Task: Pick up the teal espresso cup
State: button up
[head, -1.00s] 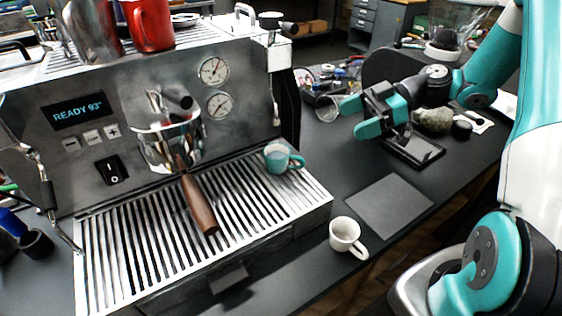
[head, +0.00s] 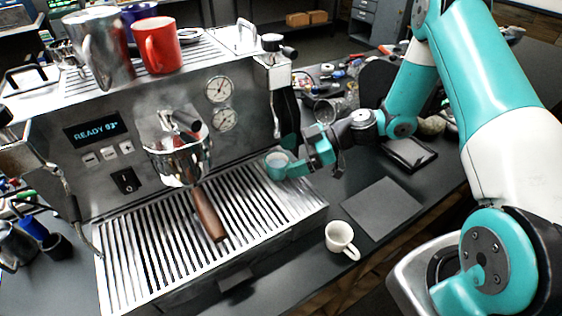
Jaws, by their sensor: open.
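The teal espresso cup (head: 276,165) stands upright on the right end of the slatted drip tray (head: 250,210) of the espresso machine. My gripper (head: 294,157) is open at the cup's right side, with its teal fingers pointing left toward it. The fingers overlap the cup's handle side in this view, so the handle is partly hidden. I cannot tell whether a finger touches the cup.
A white cup (head: 340,238) stands on the counter in front of the tray, beside a flat grey mat (head: 381,207). A wooden-handled portafilter (head: 208,214) juts over the tray. A red mug (head: 160,46) and a metal pitcher (head: 104,48) stand on the machine.

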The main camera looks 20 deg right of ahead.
jog(key=shift+x, duration=1.05)
jog(key=c, duration=1.1)
jog(key=shift+r, duration=0.1)
jog(key=shift+c, duration=0.2)
